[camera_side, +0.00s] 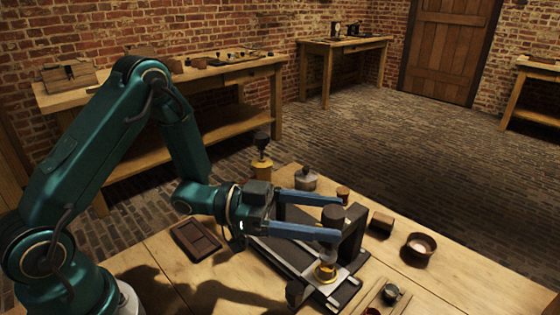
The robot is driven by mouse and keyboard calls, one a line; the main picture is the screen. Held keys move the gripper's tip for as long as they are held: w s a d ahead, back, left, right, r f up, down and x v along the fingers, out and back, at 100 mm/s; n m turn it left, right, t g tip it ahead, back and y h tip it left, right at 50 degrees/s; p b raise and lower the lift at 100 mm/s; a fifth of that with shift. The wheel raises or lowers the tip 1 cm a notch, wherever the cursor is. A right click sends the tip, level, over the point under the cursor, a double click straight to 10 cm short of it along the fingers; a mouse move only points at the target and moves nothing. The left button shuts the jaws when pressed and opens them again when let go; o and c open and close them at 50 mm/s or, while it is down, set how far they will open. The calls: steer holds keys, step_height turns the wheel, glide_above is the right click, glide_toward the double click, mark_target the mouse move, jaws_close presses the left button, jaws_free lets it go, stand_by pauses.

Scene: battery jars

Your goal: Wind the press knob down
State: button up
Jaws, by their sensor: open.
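The press knob (333,215) is a dark brown cylinder at the top of the press, on the right half of the near table. The press has a dark upright frame (353,236) beside the knob and a dark base with a light plate (336,284). A brass part (326,270) stands on the plate below the knob. My gripper (336,217) reaches in from the left with two blue fingers. The fingers are open, one on the far side and one on the near side of the knob. I cannot tell whether either finger touches it.
A brown block (381,223) and a round wooden bowl (419,247) stand right of the press. A grey jar (306,179) and a brass lamp-like item (262,158) stand behind. A flat brown tray (196,240) lies left. Small items sit in a wooden tray (368,300) at the front.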

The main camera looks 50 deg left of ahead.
mark_target(344, 223)
steer(key=x, duration=0.5)
steer(key=shift+c, duration=0.3)
jaws_close()
steer(key=shift+s+d+m+g+h, duration=0.15)
steer(key=shift+m+g+h, duration=0.3)
steer(key=shift+m+g, duration=0.5)
steer(key=shift+s+m+g+h, duration=0.25)
steer(key=shift+m+g+h, duration=0.3)
steer(key=shift+g, duration=0.75)
steer(key=shift+s+d+m+g+h, duration=0.1)
steer(key=shift+s+m+g+h, duration=0.25)
steer(key=shift+m+g, duration=0.65)
steer(key=shift+w+g, duration=0.1)
steer(key=shift+g, duration=0.25)
steer(key=shift+o, duration=0.3)
jaws_free()
